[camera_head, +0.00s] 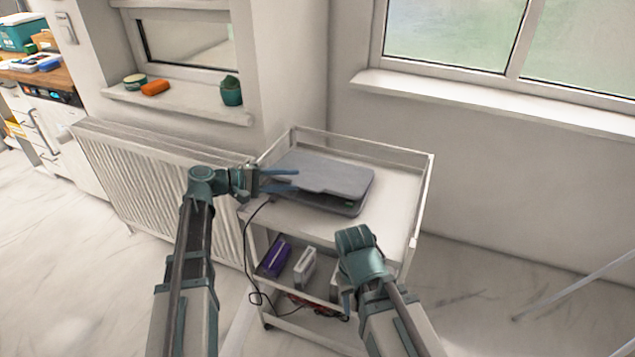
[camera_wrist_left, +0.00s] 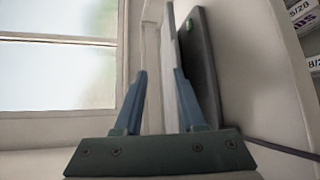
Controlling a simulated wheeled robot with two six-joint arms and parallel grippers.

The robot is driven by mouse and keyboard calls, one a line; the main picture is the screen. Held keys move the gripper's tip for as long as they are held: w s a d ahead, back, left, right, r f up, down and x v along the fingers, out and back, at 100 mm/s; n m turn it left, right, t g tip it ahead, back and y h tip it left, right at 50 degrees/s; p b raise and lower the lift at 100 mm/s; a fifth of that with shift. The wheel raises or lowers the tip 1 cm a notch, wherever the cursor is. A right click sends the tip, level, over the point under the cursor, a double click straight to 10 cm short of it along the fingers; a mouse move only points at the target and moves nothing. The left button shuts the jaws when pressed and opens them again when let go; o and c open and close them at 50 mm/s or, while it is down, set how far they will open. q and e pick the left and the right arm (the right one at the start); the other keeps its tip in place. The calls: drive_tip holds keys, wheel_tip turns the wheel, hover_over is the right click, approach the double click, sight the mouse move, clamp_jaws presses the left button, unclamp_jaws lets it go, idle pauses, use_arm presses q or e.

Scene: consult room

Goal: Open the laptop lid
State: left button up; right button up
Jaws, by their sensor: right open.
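The laptop (camera_head: 322,175) lies on the top shelf of the white cart. Its grey lid is tilted slightly up from the base, with a narrow dark gap along the front side. My left gripper (camera_head: 280,181) is at the laptop's left side, fingers pointing right. In the left wrist view the left gripper (camera_wrist_left: 158,88) has its fingers apart; the lid's pale edge (camera_wrist_left: 172,35) is beyond them, close to one finger, with the dark base (camera_wrist_left: 199,75) beside it. I cannot tell whether they touch. My right gripper (camera_head: 355,240) is at the cart's front, apart from the laptop; its fingertips are hard to see.
The cart (camera_head: 395,210) has raised rails around its top. Its lower shelf holds a purple box (camera_head: 275,256) and a white box (camera_head: 304,267). A black cable hangs at its left. A radiator (camera_head: 160,180) stands at left, and a windowed wall is behind.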

sight(316, 185)
use_arm(q)
drive_tip(key=b+x, duration=0.1)
drive_tip(key=x, duration=0.6)
drive_tip(key=shift+w+d+f, duration=0.1)
drive_tip(key=shift+w+d+b, duration=0.15)
drive_tip(key=shift+d+b, duration=0.2)
drive_tip(key=shift+d, duration=0.1)
drive_tip(key=shift+o, duration=0.3)
drive_tip(key=shift+w+d, duration=0.1)
drive_tip(key=shift+w, duration=0.05)
clamp_jaws()
drive_tip(key=shift+w+d+f, duration=0.1)
drive_tip(key=shift+w+d, duration=0.2)
drive_tip(key=shift+s, duration=0.15)
drive_tip(key=shift+s+a, duration=0.2)
drive_tip(key=shift+a, duration=0.05)
drive_tip(key=shift+c, duration=0.3)
unclamp_jaws()
drive_tip(key=shift+a, duration=0.1)
